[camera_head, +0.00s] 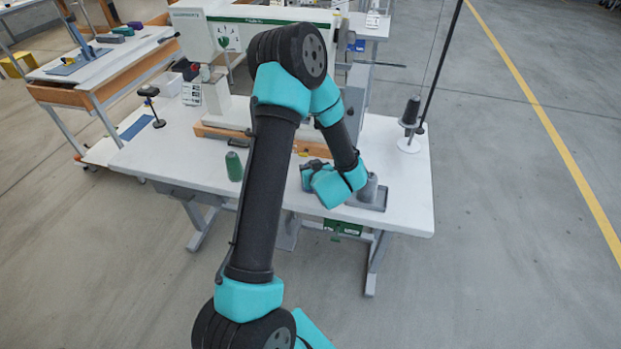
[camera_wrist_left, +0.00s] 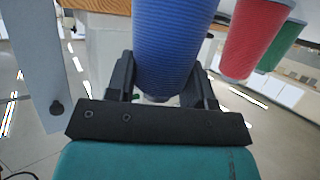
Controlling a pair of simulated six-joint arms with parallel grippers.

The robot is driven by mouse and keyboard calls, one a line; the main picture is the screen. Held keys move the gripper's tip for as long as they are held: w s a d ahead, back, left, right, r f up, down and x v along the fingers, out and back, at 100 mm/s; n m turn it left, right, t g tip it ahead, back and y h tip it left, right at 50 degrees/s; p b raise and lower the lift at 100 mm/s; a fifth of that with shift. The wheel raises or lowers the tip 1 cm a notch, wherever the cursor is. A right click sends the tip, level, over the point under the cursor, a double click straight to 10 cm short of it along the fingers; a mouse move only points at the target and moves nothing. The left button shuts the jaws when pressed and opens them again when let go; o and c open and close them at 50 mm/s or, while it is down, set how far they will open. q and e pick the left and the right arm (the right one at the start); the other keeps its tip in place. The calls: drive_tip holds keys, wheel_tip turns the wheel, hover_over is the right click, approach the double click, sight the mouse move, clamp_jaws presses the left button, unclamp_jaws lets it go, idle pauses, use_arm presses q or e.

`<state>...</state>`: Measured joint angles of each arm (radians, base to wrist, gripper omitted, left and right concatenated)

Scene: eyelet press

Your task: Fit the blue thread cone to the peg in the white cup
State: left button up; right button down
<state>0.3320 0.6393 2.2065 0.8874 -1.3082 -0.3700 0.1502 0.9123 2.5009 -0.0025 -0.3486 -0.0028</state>
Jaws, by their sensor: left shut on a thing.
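The blue thread cone (camera_wrist_left: 175,40) fills the upper middle of the left wrist view, with ridged sides. My left gripper (camera_wrist_left: 165,72) is shut on it, one dark finger on each side. In the head view my left arm reaches over the white table, and its gripper (camera_head: 312,168) is low over the tabletop, partly hidden by the arm. The blue cone cannot be made out there. I cannot make out the white cup or its peg in either view. My right gripper is not in view.
A green cone (camera_head: 234,166) stands on the white table (camera_head: 405,215); a red cone (camera_wrist_left: 252,38) shows beside a green one in the wrist view. A grey holder (camera_head: 370,193) is right of the gripper. A black cone (camera_head: 410,112) stands at the right. A sewing machine (camera_head: 197,35) is behind.

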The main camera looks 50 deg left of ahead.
use_arm(q)
drive_tip(key=shift+r, duration=0.15)
wheel_tip(320, 180, up, 10)
drive_tip(key=shift+f, duration=0.1)
idle(0.6)
drive_tip(key=shift+w, duration=0.15)
idle(0.4)
